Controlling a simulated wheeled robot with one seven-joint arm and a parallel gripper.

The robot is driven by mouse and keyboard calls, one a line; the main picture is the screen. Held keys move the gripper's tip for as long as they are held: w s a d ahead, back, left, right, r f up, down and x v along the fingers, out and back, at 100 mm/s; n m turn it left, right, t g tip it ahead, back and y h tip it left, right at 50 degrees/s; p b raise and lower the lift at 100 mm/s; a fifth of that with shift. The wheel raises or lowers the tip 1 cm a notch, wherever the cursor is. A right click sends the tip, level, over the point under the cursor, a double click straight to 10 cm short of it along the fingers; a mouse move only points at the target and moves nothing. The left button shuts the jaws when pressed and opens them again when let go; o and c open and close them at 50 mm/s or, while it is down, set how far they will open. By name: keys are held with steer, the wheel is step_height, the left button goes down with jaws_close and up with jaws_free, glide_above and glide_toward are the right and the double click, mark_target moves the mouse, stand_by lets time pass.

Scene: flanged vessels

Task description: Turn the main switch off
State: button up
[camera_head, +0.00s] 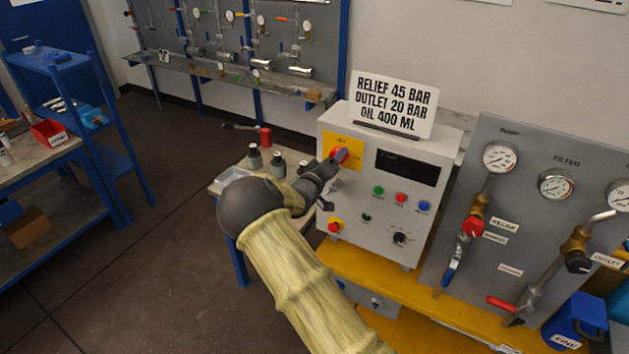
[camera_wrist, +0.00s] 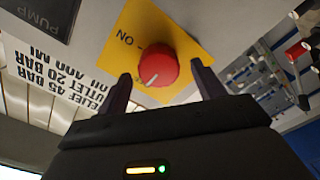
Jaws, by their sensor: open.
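The main switch is a red rotary knob (camera_wrist: 154,68) on a yellow plate (camera_wrist: 188,28) in the wrist view. A white pointer line marks the knob, and "ON" is printed on the plate to its left in that view. In the head view the knob (camera_head: 340,155) sits at the upper left of the grey control box (camera_head: 345,215). My gripper (camera_wrist: 160,85) is open, with one finger on each side of the knob. I cannot tell whether the fingers touch it. In the head view my gripper (camera_head: 327,165) partly covers the knob and plate.
The box also carries a dark display (camera_head: 407,167), coloured buttons (camera_head: 400,198) and a red emergency button (camera_head: 335,226). A sign (camera_head: 392,103) stands on top. A gauge panel (camera_head: 530,200) is to the right. Small bottles (camera_head: 278,163) stand left, behind my wrist.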

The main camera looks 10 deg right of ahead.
steer(key=b+v, duration=0.4)
steer(key=v, duration=1.2)
steer(key=shift+b, duration=0.3)
steer(key=shift+s, duration=0.1)
steer(key=s+d+f+m+g+y, duration=0.1)
steer(key=s+d+f+g+y, duration=0.3)
steer(key=y, duration=0.3)
steer(key=s+d+m+g+y, duration=0.1)
steer(key=s+d+g, duration=0.2)
steer(key=s, duration=0.8)
steer(key=s+d+m+g+y, duration=0.1)
steer(key=s+g, duration=0.4)
steer(key=s, duration=0.6)
steer(key=shift+s+d+f+y, duration=0.4)
steer(key=shift+d+y, duration=0.4)
steer(key=shift+d, duration=0.4)
